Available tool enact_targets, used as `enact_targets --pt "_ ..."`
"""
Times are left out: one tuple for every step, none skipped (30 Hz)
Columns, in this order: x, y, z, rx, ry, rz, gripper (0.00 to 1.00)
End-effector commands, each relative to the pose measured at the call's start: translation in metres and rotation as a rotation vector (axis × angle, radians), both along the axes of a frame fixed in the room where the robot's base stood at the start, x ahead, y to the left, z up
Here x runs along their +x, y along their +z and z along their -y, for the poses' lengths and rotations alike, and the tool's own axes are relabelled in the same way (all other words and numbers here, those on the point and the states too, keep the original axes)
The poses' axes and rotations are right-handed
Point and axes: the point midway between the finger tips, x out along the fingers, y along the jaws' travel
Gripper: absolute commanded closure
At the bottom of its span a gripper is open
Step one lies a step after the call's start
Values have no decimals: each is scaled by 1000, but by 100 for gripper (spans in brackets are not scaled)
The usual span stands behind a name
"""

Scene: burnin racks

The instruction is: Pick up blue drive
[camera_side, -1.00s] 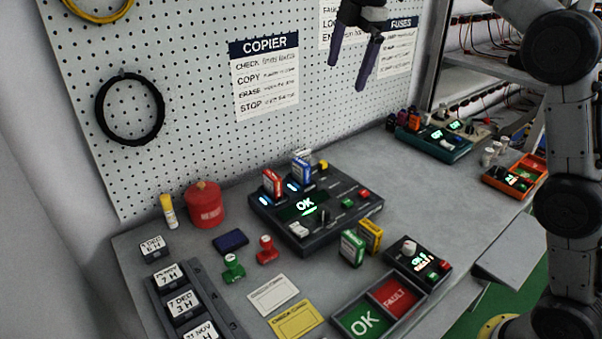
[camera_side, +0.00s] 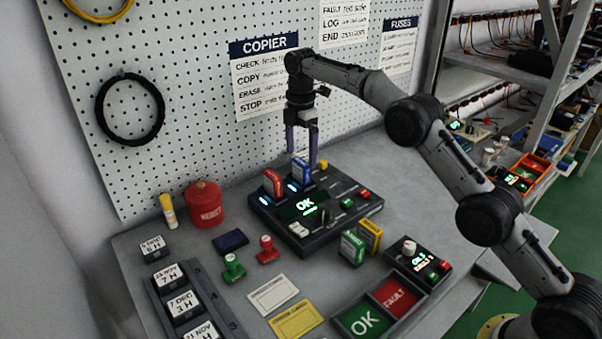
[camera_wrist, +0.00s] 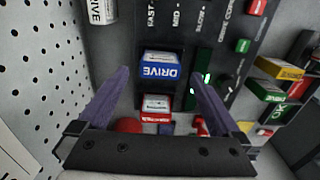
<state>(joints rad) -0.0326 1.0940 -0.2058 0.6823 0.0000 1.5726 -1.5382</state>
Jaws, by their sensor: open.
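The blue drive (camera_side: 301,169) stands upright in a slot at the back of the dark copier unit (camera_side: 346,218). In the wrist view the blue drive (camera_wrist: 160,68) shows its blue face with the word DRIVE, between my fingers and a little beyond their tips. My gripper (camera_side: 301,160) points down over the drive, open, with a finger on either side of it; I cannot tell whether either touches it. My gripper (camera_wrist: 152,82) holds nothing in the wrist view. A red drive (camera_side: 273,183) stands in the slot beside the blue one, and also shows in the wrist view (camera_wrist: 156,106).
A green drive (camera_side: 352,246) and a yellow one (camera_side: 370,235) stand in front of the copier. A red canister (camera_side: 205,206) is at left. The OK/FAULT tray (camera_side: 381,305) lies at the front. The pegboard (camera_side: 190,90) rises close behind.

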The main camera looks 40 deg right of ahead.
Motion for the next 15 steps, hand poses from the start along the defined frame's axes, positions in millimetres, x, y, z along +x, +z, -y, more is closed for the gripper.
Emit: enact_targets --pt "0 -2 0 0 0 1 0" --pt "0 -3 0 0 0 1 0" --pt "0 -5 0 0 0 0 0" --pt "-1 -7 0 0 0 -1 0" --pt "0 -9 0 0 0 0 0" --pt "-1 -14 0 0 0 -1 0" --pt "-1 -18 0 0 0 -2 0" --pt "-1 -22 0 0 0 -2 0" --pt "-1 -27 0 0 0 -2 0" --pt "-1 -32 0 0 0 -2 0" --pt "-1 -36 0 0 0 -2 0" --pt "-1 -41 0 0 0 -2 0" --pt "-1 -44 0 0 0 -1 0" --pt "0 -47 0 0 0 0 0" --pt "-1 -50 0 0 0 0 0"
